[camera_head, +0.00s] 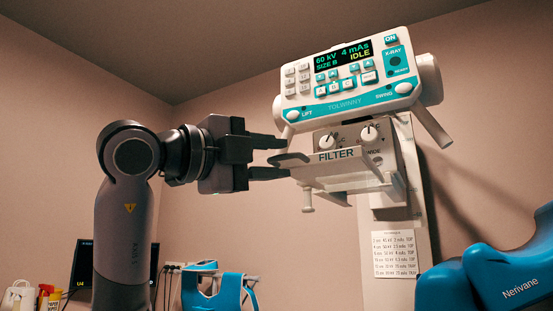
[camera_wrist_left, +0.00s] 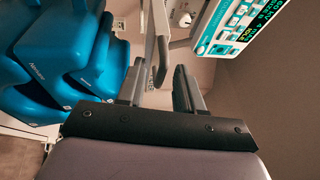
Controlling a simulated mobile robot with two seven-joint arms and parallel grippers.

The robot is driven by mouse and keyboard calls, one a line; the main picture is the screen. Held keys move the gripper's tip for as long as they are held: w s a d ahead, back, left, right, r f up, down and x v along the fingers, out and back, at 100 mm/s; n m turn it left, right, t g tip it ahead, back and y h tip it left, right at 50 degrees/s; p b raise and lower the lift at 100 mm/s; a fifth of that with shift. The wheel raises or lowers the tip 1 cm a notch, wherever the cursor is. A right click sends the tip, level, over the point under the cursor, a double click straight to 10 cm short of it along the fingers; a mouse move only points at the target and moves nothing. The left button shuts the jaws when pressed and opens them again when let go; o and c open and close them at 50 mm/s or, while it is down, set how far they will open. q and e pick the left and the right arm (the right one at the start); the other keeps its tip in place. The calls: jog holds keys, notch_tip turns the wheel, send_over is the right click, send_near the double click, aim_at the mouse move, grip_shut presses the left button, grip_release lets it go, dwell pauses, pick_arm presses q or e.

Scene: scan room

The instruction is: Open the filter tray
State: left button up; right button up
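The filter tray (camera_head: 338,172) is a pale tray marked FILTER under the control head. A darker rounded tab (camera_head: 289,160) sticks out at its left end. My left gripper (camera_head: 276,158) is at that tab with its fingers apart, one above and one below its level. In the left wrist view the two fingers (camera_wrist_left: 160,88) stand apart, and a pale strip of the tray (camera_wrist_left: 160,28) shows beyond and between them. I cannot tell whether a finger touches the tab. My right gripper is in neither view.
The control head (camera_head: 348,78) with its lit display is just above the tray, with two knobs (camera_head: 348,137) between. A white column (camera_head: 400,190) with a printed chart (camera_head: 395,254) stands behind. A blue padded chair (camera_head: 490,265) is at lower right.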

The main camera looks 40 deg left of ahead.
pick_arm(q)
jog(key=v, duration=0.6)
dwell(0.5)
